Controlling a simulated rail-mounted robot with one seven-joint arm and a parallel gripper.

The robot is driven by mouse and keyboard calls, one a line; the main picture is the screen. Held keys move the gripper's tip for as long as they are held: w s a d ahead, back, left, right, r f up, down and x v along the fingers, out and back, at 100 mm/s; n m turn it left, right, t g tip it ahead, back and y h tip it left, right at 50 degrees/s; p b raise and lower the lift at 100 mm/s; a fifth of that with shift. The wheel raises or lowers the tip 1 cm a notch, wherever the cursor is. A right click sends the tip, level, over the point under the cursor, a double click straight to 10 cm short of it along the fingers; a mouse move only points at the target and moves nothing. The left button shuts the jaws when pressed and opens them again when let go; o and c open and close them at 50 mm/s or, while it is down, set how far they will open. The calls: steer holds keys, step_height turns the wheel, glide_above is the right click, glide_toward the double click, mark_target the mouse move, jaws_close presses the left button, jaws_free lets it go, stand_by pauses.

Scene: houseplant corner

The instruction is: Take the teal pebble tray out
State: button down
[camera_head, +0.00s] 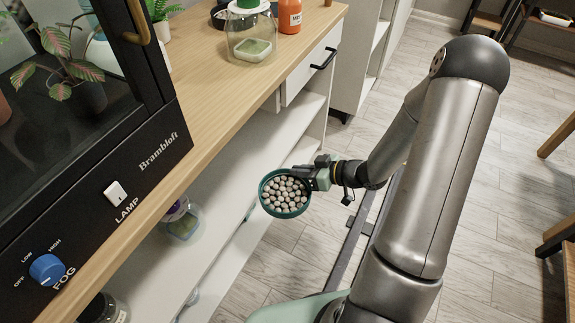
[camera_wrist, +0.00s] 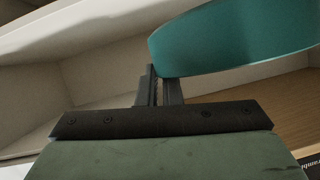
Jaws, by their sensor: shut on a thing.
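The teal pebble tray (camera_head: 263,196) is a round, shallow dish full of pale grey pebbles. My gripper (camera_head: 308,180) is shut on the right side of its rim and holds it in front of the white shelf unit, out in the open. The tray looks about level and the pebbles lie inside it. In the wrist view, the teal wall of the tray (camera_wrist: 240,42) fills the upper right, just beyond the gripper's fingers (camera_wrist: 160,85). The exact contact at the fingertips is partly hidden by the tray.
The wooden counter (camera_head: 215,65) bears a dark cabinet (camera_head: 95,180) with a lamp switch and fog knob, a glass jar (camera_head: 250,48) and an orange bottle (camera_head: 289,17). White shelves (camera_head: 225,180) below hold a few containers. A drawer (camera_head: 310,68) looks shut. Floor is free beneath the tray.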

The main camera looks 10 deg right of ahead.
steer(key=s+d+p, duration=0.3)
steer(key=s+d, duration=0.2)
steer(key=d, duration=0.2)
steer(key=shift+s, duration=0.35)
